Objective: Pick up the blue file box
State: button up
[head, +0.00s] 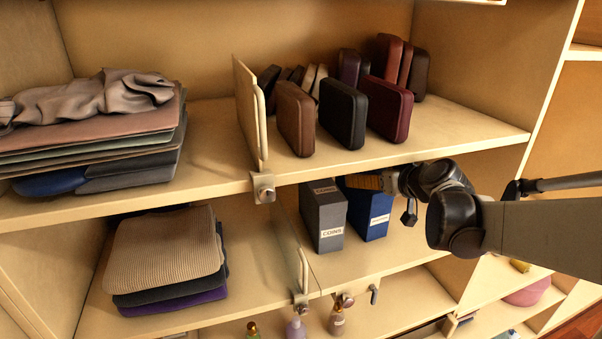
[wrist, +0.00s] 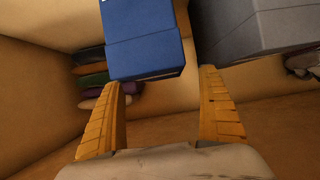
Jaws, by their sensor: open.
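The blue file box (head: 368,212) stands upright on the middle shelf, right of a grey box (head: 323,214) labelled COINS. A pale label shows on its front. My gripper (head: 366,182) reaches in from the right at the blue box's top; one yellow finger shows there and the other is hidden. In the wrist view, my gripper (wrist: 158,78) is open, with its two ribbed fingers apart.
The grey box also shows in the wrist view (wrist: 255,25), beside the blue box. The upper shelf (head: 437,133) lies close above my gripper and carries several dark cases. A clear divider (head: 302,270) stands left of the grey box. Folded clothes (head: 165,258) lie farther left.

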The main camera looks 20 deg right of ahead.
aim_at(363, 173)
jog(key=x, duration=0.5)
jog(key=shift+s, duration=0.1)
jog(key=shift+s+r, duration=0.1)
jog(key=c, duration=1.5)
jog(key=shift+c, duration=0.2)
